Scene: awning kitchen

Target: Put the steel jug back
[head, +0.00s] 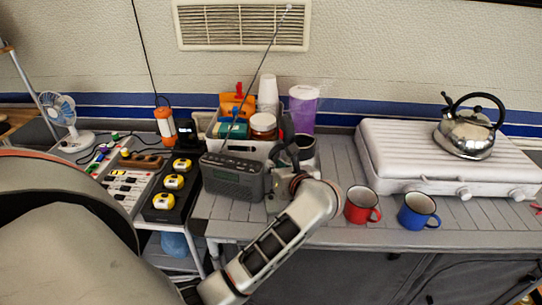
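The steel jug (306,153) is a small grey metal vessel, seen partly, on the counter beside the white caddy. My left gripper (284,148) is dark and is at the jug's left side. Its fingers overlap the jug's near left edge, and I cannot tell whether they touch it or are closed on its handle. The gripper and wrist hide part of the jug and its base. My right gripper is out of view.
A grey radio (233,178) with a raised antenna stands left of the gripper. A white caddy (222,143) holds cups and jars. A red mug (360,205) and blue mug (416,211) stand on the right, before a white stove (400,165) bearing a kettle (465,135).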

